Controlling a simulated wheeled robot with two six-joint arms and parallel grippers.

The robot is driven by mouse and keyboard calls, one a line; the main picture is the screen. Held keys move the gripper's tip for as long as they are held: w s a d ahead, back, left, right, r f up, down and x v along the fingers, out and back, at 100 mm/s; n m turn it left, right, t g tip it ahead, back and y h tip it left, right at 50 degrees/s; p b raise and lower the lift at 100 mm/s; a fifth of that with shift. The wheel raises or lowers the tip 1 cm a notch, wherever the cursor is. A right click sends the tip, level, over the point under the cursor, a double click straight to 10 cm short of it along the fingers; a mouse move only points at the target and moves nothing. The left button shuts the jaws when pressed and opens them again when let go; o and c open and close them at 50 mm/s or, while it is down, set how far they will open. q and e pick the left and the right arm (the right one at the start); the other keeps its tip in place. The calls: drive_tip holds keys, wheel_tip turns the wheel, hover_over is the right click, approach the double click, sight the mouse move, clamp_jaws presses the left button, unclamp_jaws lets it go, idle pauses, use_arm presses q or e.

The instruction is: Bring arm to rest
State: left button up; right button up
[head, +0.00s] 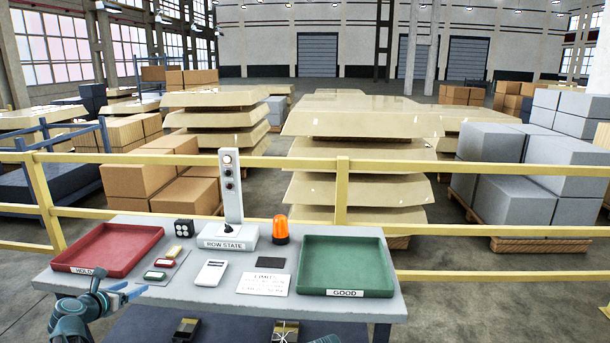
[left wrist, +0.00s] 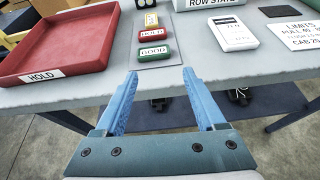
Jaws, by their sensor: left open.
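My left gripper (head: 122,291) comes in at the lower left of the head view, by the front edge of the table (head: 215,297). In the left wrist view its two blue fingers (left wrist: 157,95) are spread apart with nothing between them. They point toward the table's front edge, near the green GOOD block (left wrist: 153,52) and the red HOLD block (left wrist: 151,33). The fingers look apart from both blocks. My right gripper is not in view.
On the table are a red HOLD tray (head: 150,240), a green GOOD tray (head: 377,262), a ROW STATE post (head: 232,190), an orange beacon (head: 280,230), a white handheld device (head: 211,273) and a LIMITS card (head: 263,284). A yellow railing (head: 470,169) runs behind.

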use_arm(q)
drive_tip(key=s+d+f+m+g+h+p, duration=0.1)
drive_tip(key=s+d+m+g+p, duration=0.15)
drive_tip(key=d+m, duration=0.65)
drive_tip(key=s+d+f+m+g+h+p, duration=0.1)
drive_tip(key=s+d+f+m+g, duration=0.3)
drive_tip(key=d, duration=0.9)
drive_tip(key=s+d+r+m+g+h+p, duration=0.1)
drive_tip(key=s+d+m+g+p, duration=0.1)
drive_tip(key=d+m, duration=0.75)
drive_tip(key=s+d+m+g+y+p, duration=0.2)
drive_tip(key=s+d+m+y, duration=0.1)
drive_tip(key=s+d+m, duration=0.3)
drive_tip(key=s+d+m+g+y+p, duration=0.2)
drive_tip(key=s+d+m, duration=0.4)
drive_tip(key=s+m, duration=0.3)
drive_tip(key=s+g, duration=0.1)
drive_tip(key=s, duration=0.2)
drive_tip(key=shift+d+r+m+y, duration=0.25)
drive_tip(key=shift+r+m+y, duration=0.1)
drive_tip(key=shift+y, duration=0.05)
